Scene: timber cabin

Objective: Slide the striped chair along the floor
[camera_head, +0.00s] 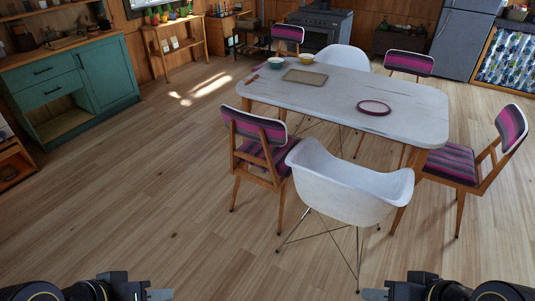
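Several wooden chairs with purple-striped pads stand around a white table (330,97). The nearest striped chair on the left (253,127) stands upright at the table's near left side, its back towards me. Another striped chair (455,163) stands at the right end. Two more, a far left one (288,34) and a far right one (408,63), are partly hidden behind the table. My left gripper (158,294) and my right gripper (375,294) are at the bottom edge, well apart from all chairs. Both are cut off, and their finger opening is unclear.
A white shell chair (345,187) with thin wire legs stands close beside the left striped chair, nearer me. Another white shell chair (342,57) is behind the table. A green cabinet (108,72) stands at the left. The plank floor (135,200) is clear at left and front.

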